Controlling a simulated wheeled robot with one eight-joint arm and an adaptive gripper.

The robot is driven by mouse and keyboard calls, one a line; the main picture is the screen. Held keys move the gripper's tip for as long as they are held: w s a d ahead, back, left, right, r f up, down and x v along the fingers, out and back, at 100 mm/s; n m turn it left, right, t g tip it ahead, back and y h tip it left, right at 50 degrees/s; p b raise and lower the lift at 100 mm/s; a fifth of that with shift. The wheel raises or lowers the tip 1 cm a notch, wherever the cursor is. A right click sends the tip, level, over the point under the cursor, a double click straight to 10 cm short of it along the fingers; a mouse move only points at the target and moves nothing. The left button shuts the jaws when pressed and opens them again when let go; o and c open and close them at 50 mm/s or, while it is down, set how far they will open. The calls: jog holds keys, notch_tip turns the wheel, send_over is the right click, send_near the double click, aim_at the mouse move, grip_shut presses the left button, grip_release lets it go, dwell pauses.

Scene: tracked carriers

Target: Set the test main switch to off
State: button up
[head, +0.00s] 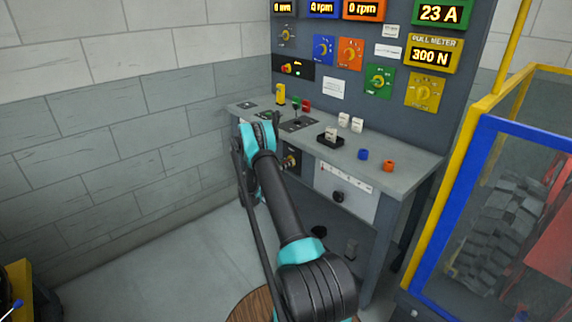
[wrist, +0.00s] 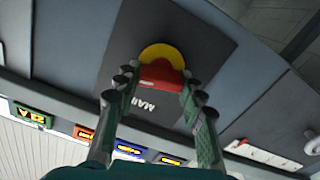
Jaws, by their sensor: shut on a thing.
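The main switch shows in the wrist view as a red handle (wrist: 160,76) on a yellow disc (wrist: 162,52). It sits on a dark plate (wrist: 205,40) with white lettering, upside down, that reads "MAIN". My gripper (wrist: 159,80) has one finger on each side of the red handle and is shut on it. The handle lies across the picture between the fingertips. In the head view my arm reaches to the left front of the grey console (head: 410,160); the fingers are largely hidden there behind my arm.
The console top carries a yellow item (head: 280,94), a black tray (head: 330,138), a blue piece (head: 363,154) and an orange piece (head: 388,166). A panel with displays and dials (head: 378,80) rises behind. A blue and yellow cage (head: 478,150) stands right. A block wall is left.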

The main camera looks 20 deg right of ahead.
jog(key=n, duration=0.7)
jog(key=shift+w+a+f, duration=0.1)
jog(key=n, duration=0.4)
jog(key=shift+f+n, duration=0.15)
jog(key=shift+n, duration=1.75)
jog(key=o, duration=1.2)
jog(key=shift+c, duration=0.2)
jog(key=v, duration=1.2)
